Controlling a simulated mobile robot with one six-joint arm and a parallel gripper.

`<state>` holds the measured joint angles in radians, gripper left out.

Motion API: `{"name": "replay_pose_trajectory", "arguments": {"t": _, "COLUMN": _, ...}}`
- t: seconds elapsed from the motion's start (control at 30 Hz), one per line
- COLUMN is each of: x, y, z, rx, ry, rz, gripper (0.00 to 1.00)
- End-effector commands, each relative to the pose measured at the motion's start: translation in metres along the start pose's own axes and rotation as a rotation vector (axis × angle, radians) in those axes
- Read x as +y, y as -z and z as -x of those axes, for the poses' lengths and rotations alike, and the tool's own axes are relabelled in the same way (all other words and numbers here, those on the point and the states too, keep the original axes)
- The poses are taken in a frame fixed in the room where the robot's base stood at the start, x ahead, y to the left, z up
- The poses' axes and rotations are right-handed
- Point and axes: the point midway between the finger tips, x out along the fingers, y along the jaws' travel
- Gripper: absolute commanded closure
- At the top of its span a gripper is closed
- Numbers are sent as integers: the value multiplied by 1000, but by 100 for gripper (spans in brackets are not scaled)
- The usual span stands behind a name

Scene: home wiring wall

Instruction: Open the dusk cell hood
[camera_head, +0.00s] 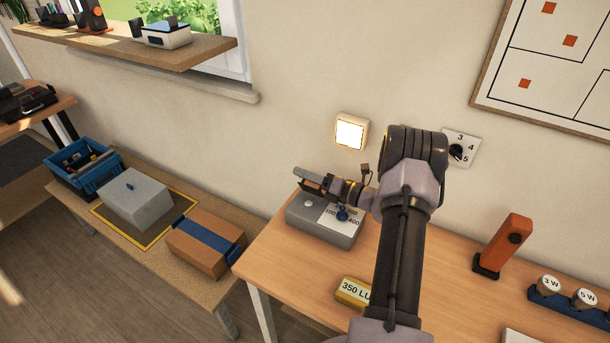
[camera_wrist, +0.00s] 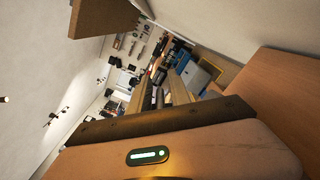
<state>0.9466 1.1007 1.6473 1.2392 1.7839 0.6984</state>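A grey box (camera_head: 322,231) on the right-hand bench has a blue knob (camera_head: 342,214) on a 200–400 scale and a pale round spot (camera_head: 308,203). It looks like the dusk cell unit, but I cannot make out a separate hood. My gripper (camera_head: 308,179) is above the back of this box, pointing left, and hides part of it; I cannot tell whether they touch. In the wrist view its two fingers (camera_wrist: 160,94) stand apart, with nothing visible held between them.
A lit square lamp (camera_head: 350,132) and a numbered dial (camera_head: 457,152) are on the wall. An orange stand (camera_head: 506,241) is to the right. The window shelf (camera_head: 120,45) holds a white, dark-topped box (camera_head: 167,38).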

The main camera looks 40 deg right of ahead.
Motion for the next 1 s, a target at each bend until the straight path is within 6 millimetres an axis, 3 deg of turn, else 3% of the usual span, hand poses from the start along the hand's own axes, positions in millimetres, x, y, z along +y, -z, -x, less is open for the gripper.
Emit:
{"name": "replay_pose_trajectory", "arguments": {"t": 0.03, "x": 0, "y": 0, "z": 0, "rx": 0, "ry": 0, "rz": 0, "gripper": 89}}
{"name": "replay_pose_trajectory", "arguments": {"t": 0.1, "x": 0, "y": 0, "z": 0, "rx": 0, "ry": 0, "rz": 0, "gripper": 100}}
{"name": "replay_pose_trajectory", "arguments": {"t": 1.0, "x": -1, "y": 1, "z": 1, "rx": 1, "ry": 1, "rz": 0, "gripper": 100}}
